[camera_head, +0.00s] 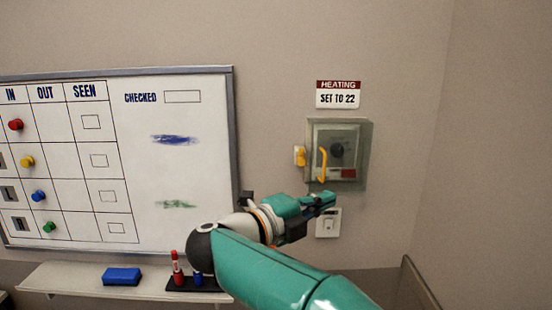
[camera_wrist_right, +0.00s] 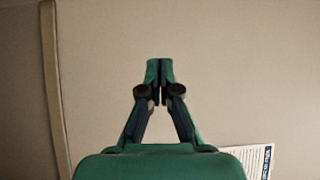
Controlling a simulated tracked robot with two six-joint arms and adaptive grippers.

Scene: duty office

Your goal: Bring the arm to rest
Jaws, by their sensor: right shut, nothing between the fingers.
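My right arm (camera_head: 275,270) reaches up from the bottom right in the head view, with a teal and dark wrist. My right gripper (camera_head: 328,199) points to the right, in front of the wall just below the heating control box. In the right wrist view the gripper (camera_wrist_right: 160,68) has its fingertips together with nothing between them, and plain wall lies behind. The heating box (camera_head: 366,155) has a clear cover, a dark dial and a yellow handle (camera_head: 322,165). My left gripper is in neither view.
A light switch (camera_head: 335,222) sits just below the gripper. A whiteboard (camera_head: 205,120) hangs at left. Below it, a shelf (camera_head: 75,280) holds a blue eraser (camera_head: 121,276) and a red marker (camera_head: 177,268) in a dark holder. The wall corner is at right.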

